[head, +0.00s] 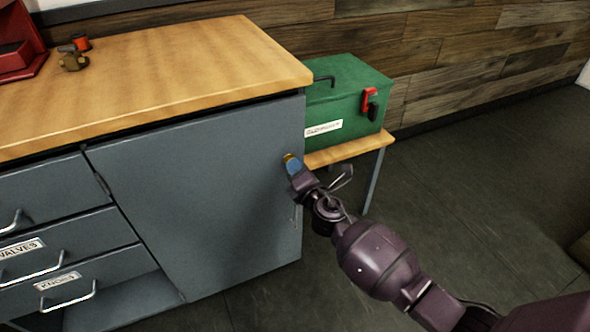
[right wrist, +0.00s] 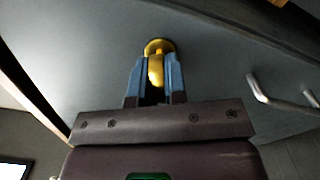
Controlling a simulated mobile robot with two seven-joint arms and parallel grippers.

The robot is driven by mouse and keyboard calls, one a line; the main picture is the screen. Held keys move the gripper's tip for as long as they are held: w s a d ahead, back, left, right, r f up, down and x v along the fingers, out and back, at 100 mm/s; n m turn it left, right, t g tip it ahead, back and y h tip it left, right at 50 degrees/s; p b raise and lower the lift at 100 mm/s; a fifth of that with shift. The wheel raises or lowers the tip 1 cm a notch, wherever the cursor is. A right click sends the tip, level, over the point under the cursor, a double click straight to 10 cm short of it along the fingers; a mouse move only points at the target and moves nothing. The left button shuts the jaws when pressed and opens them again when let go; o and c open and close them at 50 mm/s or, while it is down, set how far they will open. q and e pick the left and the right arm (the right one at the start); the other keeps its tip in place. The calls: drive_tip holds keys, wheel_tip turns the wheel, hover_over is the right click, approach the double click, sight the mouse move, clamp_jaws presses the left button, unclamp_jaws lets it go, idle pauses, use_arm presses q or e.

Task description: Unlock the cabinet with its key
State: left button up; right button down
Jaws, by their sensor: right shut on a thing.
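The grey cabinet (head: 200,190) has a wooden top, and its door is closed in the head view. My right gripper (head: 292,166) is at the upper right edge of the door. In the right wrist view, my right gripper (right wrist: 155,78) is shut on a yellow-gold key (right wrist: 155,66). The key's far end meets a round gold lock (right wrist: 158,45) on the cabinet face. How deep the key sits in the lock is hidden. My left gripper is not in view.
Drawers with handles (head: 40,262) are left of the door. A green toolbox (head: 345,98) stands on a small side table (head: 350,150) right of the cabinet. A red object (head: 20,50) and a brass part (head: 72,60) are on the top. Floor at right is clear.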

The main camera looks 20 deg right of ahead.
drive_tip(key=m, duration=0.3)
drive_tip(key=shift+m, duration=1.2)
drive_tip(key=c, duration=1.2)
unclamp_jaws()
drive_tip(key=shift+o, duration=0.2)
